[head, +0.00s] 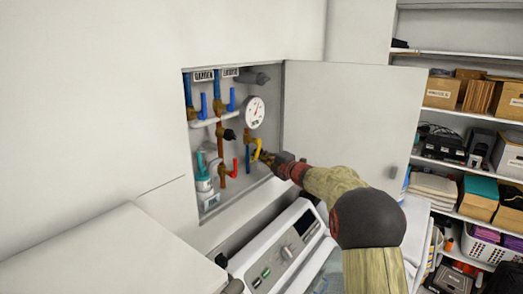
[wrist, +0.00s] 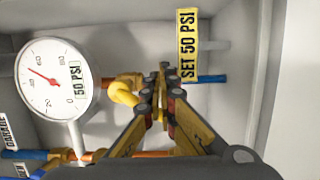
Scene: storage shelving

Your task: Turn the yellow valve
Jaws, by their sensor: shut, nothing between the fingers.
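The yellow valve (head: 257,147) is a curved yellow handle on a pipe, low and right of centre inside the open wall cabinet. In the wrist view the yellow valve (wrist: 124,94) shows just left of my fingertips, partly hidden behind the fingers. My gripper (head: 267,157) reaches into the cabinet from the right, right beside the valve. In the wrist view my gripper (wrist: 160,84) is shut with its fingertips together. I cannot tell whether a finger touches the handle.
A round gauge (head: 254,112) is mounted above the valve. Blue valve handles (head: 231,99) and a red handle (head: 235,168) are left of it. The cabinet door (head: 350,110) stands open at right. A white appliance (head: 280,255) stands below. A "SET 50 PSI" label (wrist: 188,45) is near the fingertips.

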